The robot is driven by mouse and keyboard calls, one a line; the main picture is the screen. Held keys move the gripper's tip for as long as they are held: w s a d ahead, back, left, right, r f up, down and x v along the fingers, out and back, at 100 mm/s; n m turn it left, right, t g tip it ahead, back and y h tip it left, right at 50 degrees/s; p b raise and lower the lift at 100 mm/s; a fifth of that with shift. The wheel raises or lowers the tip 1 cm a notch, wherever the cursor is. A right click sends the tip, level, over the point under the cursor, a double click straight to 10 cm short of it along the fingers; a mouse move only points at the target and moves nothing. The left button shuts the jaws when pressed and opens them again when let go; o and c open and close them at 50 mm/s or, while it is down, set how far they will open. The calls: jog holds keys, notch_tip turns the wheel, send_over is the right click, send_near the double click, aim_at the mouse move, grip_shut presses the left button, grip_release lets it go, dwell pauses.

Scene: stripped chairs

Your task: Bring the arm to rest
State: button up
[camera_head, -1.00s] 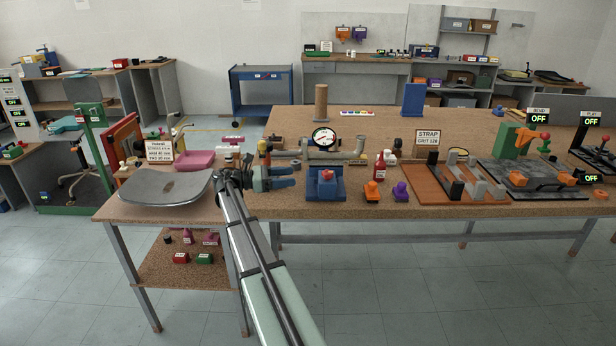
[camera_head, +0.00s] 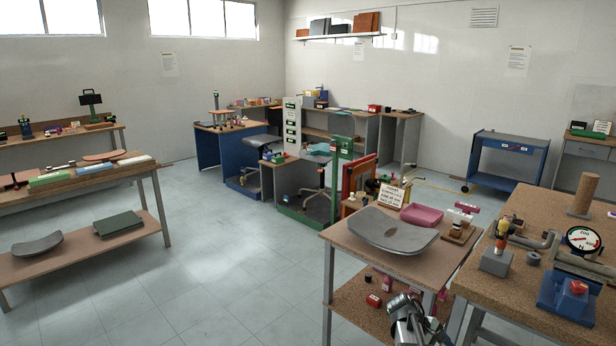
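The end of my arm, with my gripper (camera_head: 405,306), shows small at the bottom edge, in front of the small table with the curved grey seat shell (camera_head: 380,230). Most of the arm is out of the picture below. The fingers are too small and foreshortened to tell open from shut. I see nothing clearly held in it.
The small table (camera_head: 345,237) carries the shell, a pink tray (camera_head: 421,215) and a sign card (camera_head: 391,196). The large cork workbench (camera_head: 520,220) with a dial gauge (camera_head: 582,239) stands at right. Open floor (camera_head: 210,250) lies to the left, before benches and a blue cart (camera_head: 506,158).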

jog(key=s+a+f+m+t+y, duration=0.1)
jog(key=s+a+f+m+y, duration=0.2)
jog(key=a, duration=0.5)
jog(key=s+a+f+m+t+y, duration=0.15)
jog(key=s+a+f, duration=0.25)
jog(key=a, duration=0.4)
jog(key=s+a+f+m+y, duration=0.3)
jog(key=a+f+y, duration=0.1)
jog(key=a, duration=0.4)
jog(key=s+f+g, duration=0.3)
jog(key=s+f, duration=0.7)
jog(key=s, duration=0.4)
jog(key=s+f+g, duration=0.4)
jog(key=s+f, duration=0.6)
jog(key=s, duration=0.5)
jog(key=shift+s+d, duration=0.15)
jog(key=shift+d, duration=0.15)
jog(key=shift+d, duration=0.1)
